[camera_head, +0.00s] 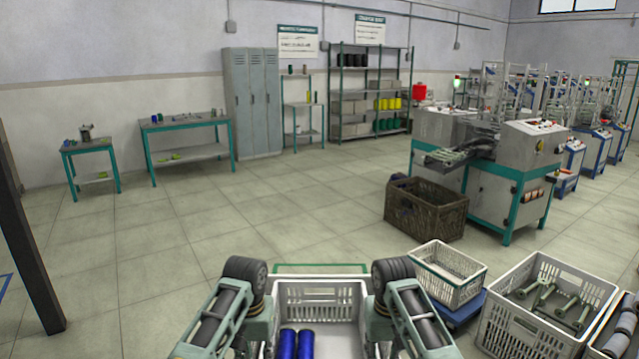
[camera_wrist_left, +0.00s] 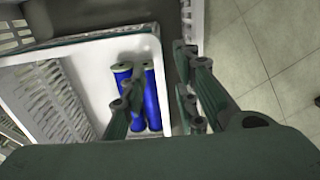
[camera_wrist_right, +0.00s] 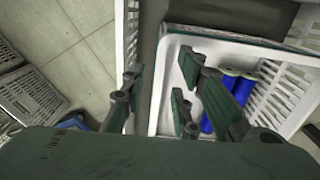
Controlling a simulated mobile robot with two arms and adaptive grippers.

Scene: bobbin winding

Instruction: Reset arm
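In the head view both my arms reach forward over a white crate (camera_head: 345,296) just ahead of me. Two blue bobbins (camera_head: 297,343) lie side by side in the crate. My left gripper (camera_wrist_left: 158,110) is open, its fingers apart above the crate's side. The blue bobbins (camera_wrist_left: 147,100) show beyond and between its fingers, with no contact that I can make out. My right gripper (camera_wrist_right: 155,105) is open and empty over the crate's other edge, and the bobbins (camera_wrist_right: 228,105) lie right of its fingers. In the head view the fingertips are hidden.
A white crate (camera_head: 447,287) on a blue base, a crate with green spindles (camera_head: 520,330) and a crate of grey bobbins stand at right. A brown crate (camera_head: 425,222) sits before the machine (camera_head: 500,165). A dark post (camera_head: 28,250) stands left. The middle floor is clear.

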